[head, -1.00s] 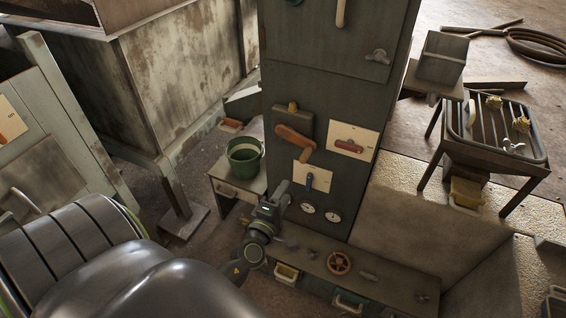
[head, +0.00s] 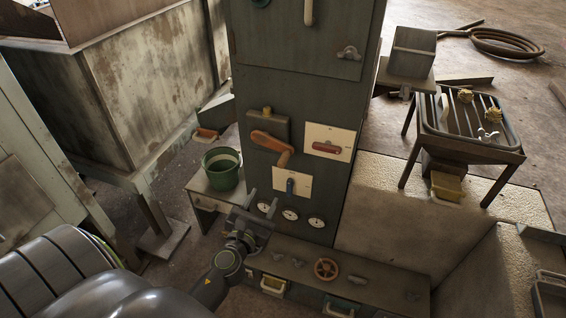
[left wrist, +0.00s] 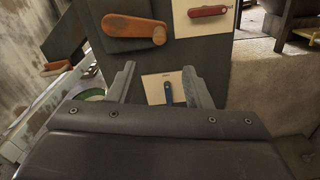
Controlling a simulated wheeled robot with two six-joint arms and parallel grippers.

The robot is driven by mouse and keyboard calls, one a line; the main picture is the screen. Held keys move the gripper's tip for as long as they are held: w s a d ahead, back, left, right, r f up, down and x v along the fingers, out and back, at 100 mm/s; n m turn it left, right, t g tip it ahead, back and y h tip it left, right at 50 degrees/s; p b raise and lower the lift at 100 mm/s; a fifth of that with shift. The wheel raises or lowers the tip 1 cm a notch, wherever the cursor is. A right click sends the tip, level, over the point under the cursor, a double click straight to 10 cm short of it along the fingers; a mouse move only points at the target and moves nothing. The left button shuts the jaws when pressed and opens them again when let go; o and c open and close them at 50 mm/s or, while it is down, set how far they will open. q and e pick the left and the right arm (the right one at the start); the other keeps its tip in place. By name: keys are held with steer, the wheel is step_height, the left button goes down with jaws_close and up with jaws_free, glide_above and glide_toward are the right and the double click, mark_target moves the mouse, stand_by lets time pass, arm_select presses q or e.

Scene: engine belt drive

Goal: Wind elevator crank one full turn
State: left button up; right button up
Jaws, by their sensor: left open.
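An orange crank (head: 272,143) is mounted on a dark box on the front of the grey-green cabinet. Its arm slopes down to the right and its end bends downward. In the left wrist view the crank (left wrist: 133,29) shows at the upper left, beyond the fingers. My left gripper (head: 261,202) is below the crank, apart from it, with its two fingers spread and pointing up. In the left wrist view the open gripper (left wrist: 158,75) has nothing between its fingers; a blue lever shows behind them. My right gripper is not in view.
A red lever (head: 327,148) and the blue lever (head: 290,186) sit on pale plates beside and below the crank. Several gauges (head: 290,214) are under them. A low bench has a red handwheel (head: 326,269). A green bucket (head: 222,170) stands left of the cabinet.

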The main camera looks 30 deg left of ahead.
mark_target(281, 166)
arm_select(q)
steer(key=x, duration=1.6)
steer(key=shift+w+a, duration=0.25)
steer(key=shift+w, duration=0.1)
jaws_close()
steer(key=shift+f, duration=0.1)
